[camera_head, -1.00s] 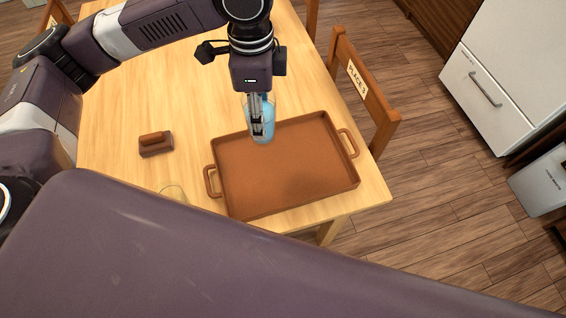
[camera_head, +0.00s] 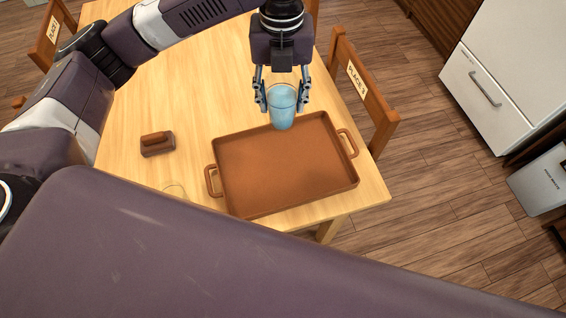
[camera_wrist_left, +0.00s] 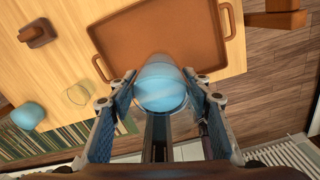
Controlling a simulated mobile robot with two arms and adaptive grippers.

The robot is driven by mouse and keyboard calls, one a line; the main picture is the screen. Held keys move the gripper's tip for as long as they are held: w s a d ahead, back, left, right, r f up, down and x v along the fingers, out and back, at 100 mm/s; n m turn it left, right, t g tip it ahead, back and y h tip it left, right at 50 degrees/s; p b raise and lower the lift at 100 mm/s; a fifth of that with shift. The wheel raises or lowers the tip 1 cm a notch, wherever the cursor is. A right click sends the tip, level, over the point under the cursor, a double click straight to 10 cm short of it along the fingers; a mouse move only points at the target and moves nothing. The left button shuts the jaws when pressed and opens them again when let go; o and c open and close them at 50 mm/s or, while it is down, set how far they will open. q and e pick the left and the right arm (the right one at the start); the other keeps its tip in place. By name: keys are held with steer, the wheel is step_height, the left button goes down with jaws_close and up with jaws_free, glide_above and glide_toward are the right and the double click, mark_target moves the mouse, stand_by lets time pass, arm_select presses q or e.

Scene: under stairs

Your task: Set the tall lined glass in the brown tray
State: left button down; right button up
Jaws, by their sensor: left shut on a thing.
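A tall light-blue glass (camera_head: 283,110) is upright between the fingers of my left gripper (camera_head: 282,96), which is shut on it. Its lower end overlaps the far rim of the brown tray (camera_head: 240,206) in the head view; its height above the tray is hard to tell. Lines on the glass are hard to make out. In the left wrist view, the glass (camera_wrist_left: 160,84) sits between both finger pads, with the empty tray (camera_wrist_left: 120,47) beyond it. My right gripper is out of view.
A brown block with a handle (camera_head: 157,145) lies left of the tray. A clear glass (camera_wrist_left: 77,95) stands near the tray, mostly hidden in the head view. A blue object (camera_wrist_left: 27,116) shows farther left in the wrist view. A chair (camera_head: 372,97) stands behind the table's right edge.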

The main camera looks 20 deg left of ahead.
mark_target(283, 123)
arm_select(q)
steer(key=shift+w+d+r+m, duration=0.1)
steer(key=shift+m, duration=0.2)
steer(key=shift+f, duration=0.2)
step_height(283, 123, down, 20)
steer(key=shift+r+p, duration=0.2)
steer(key=shift+p, duration=0.6)
steer(key=shift+f, duration=0.2)
steer(key=c, duration=1)
jaws_free()
step_height(283, 123, up, 12)
steer(key=shift+r+b, duration=0.2)
steer(key=shift+b, duration=0.55)
